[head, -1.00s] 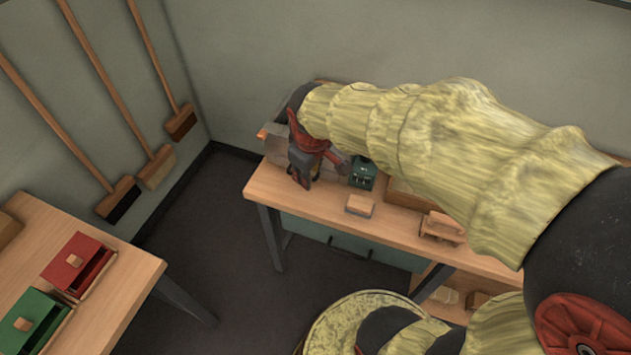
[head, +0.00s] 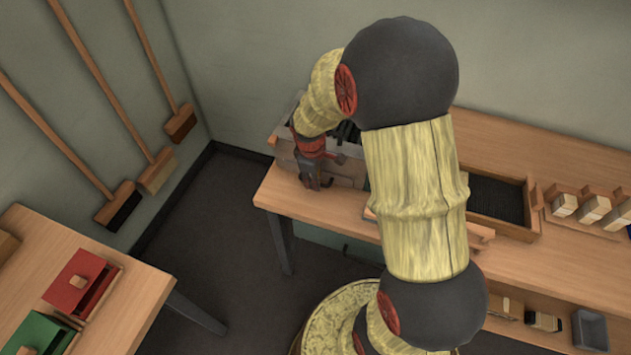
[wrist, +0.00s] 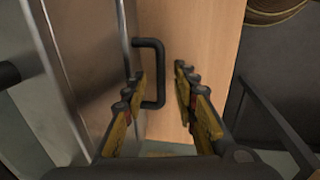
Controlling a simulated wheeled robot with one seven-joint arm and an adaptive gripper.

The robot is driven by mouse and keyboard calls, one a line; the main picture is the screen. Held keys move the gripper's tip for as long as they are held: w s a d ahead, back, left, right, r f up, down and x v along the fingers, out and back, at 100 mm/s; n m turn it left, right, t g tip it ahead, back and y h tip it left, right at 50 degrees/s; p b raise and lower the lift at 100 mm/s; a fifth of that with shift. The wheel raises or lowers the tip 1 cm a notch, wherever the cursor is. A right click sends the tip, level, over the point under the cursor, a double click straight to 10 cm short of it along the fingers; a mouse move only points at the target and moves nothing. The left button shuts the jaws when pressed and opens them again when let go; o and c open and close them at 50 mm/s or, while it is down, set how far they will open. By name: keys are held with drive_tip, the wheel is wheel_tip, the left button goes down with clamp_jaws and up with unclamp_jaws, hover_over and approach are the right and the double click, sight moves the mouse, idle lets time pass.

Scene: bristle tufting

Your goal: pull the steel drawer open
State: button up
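The steel drawer (wrist: 85,60) shows as a shiny metal front on the left of the wrist view. Its black bar handle (wrist: 152,43) stands out from that front over the wooden bench top. My gripper (wrist: 160,72) is open, with one finger on each side of the handle; the left finger is close to it, and I cannot tell whether they touch. In the head view, my gripper (head: 316,184) points down at the front of the grey steel unit (head: 285,150) on the bench's left end. My arm hides part of that unit, and the handle cannot be made out there.
The wooden bench (head: 335,207) runs along the back wall, with a dark-lined tray (head: 530,220) and brush blocks (head: 595,208) to the right. Another table (head: 130,285) at left holds a red box (head: 75,280) and a green box (head: 40,333). Dark floor (head: 215,225) lies between.

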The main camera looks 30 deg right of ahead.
drive_tip(key=shift+d+f, duration=0.1)
drive_tip(key=shift+f, duration=0.5)
drive_tip(key=c, duration=0.3)
drive_tip(key=c, duration=0.4)
clamp_jaws()
